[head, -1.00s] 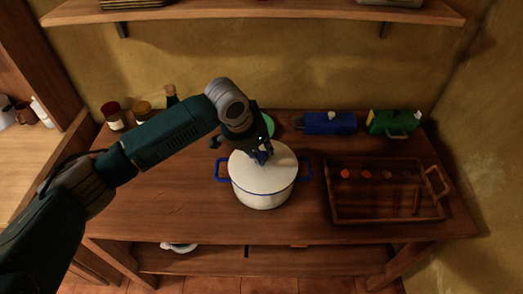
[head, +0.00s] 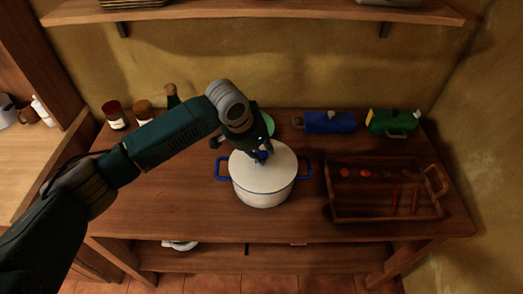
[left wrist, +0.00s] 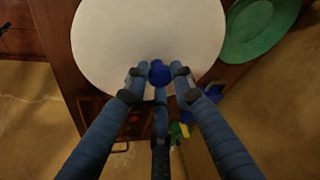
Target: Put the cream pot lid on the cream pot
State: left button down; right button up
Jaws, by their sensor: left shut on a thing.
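The cream pot (head: 262,196) stands upright on the wooden table, with a blue handle on each side. The cream pot lid (head: 281,166) lies over the pot's mouth and looks level. In the left wrist view the lid (left wrist: 150,35) fills the top middle as a pale disc. My left gripper (head: 262,157) is above the lid, shut on its blue knob (left wrist: 159,73). Whether the lid's rim touches the pot all round is hard to tell. My right gripper is not in view.
A wooden tray (head: 385,217) stands right of the pot. Blue (head: 330,122) and green (head: 394,122) boxes stand behind it. A green plate (left wrist: 260,28) is behind the pot. Jars (head: 115,117) stand at the back left. The table's front left is clear.

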pick_arm(q)
jog(key=c, duration=0.9)
grip_release()
jog(key=shift+r, duration=0.1)
notch_tip(320, 180, up, 5)
jog(key=p, duration=0.5)
jog(key=shift+r+p, duration=0.95)
